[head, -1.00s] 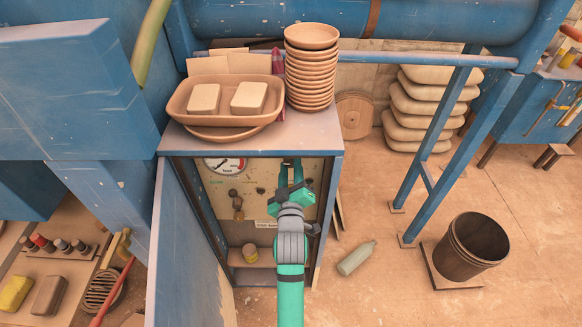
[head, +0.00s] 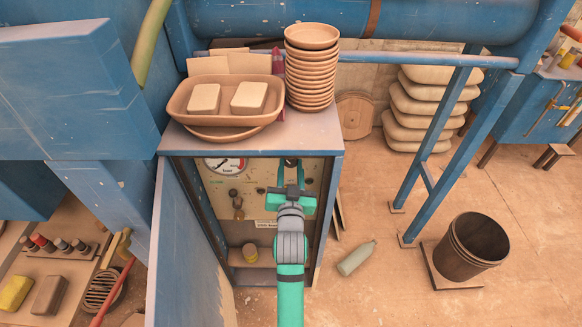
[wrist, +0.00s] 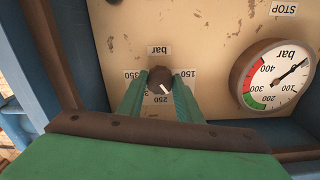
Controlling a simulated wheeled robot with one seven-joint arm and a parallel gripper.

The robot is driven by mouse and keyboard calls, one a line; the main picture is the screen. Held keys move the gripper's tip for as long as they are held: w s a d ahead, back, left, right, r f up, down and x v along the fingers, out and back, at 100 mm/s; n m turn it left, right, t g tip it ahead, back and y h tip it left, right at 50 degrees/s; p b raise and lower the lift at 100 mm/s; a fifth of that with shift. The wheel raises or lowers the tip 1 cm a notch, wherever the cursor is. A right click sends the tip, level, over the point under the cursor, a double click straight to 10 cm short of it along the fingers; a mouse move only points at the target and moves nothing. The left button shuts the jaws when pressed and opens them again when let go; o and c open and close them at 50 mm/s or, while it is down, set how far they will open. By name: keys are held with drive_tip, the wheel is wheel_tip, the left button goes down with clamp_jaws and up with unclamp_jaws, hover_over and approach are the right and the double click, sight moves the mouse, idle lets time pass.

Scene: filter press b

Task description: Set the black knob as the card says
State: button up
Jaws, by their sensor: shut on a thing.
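The black knob (wrist: 160,78) is on a pale panel (wrist: 120,22) in the wrist view. Labels read 350 at its left, 150 at its right and 250 below, with "bar" above. Its white mark points to the picture's lower right, between 250 and 150. My gripper (wrist: 160,88) is shut on the knob, one green finger on each side. In the head view, my gripper (head: 290,178) reaches into the open cabinet and the knob's dark top (head: 291,162) shows just beyond it. I cannot make out the card's setting in either view.
A round gauge (wrist: 275,75) sits beside the knob, its needle toward the upper right. In the head view, the cabinet's door (head: 180,245) stands open at the left. A tray (head: 222,117) and stacked bowls (head: 311,75) stand on top.

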drive_tip(key=m, duration=0.6)
drive_tip(key=shift+m, duration=0.3)
idle(0.5)
drive_tip(key=o, duration=1)
drive_tip(key=shift+o, duration=0.2)
drive_tip(key=s, duration=1.1)
drive_tip(key=shift+w, duration=0.1)
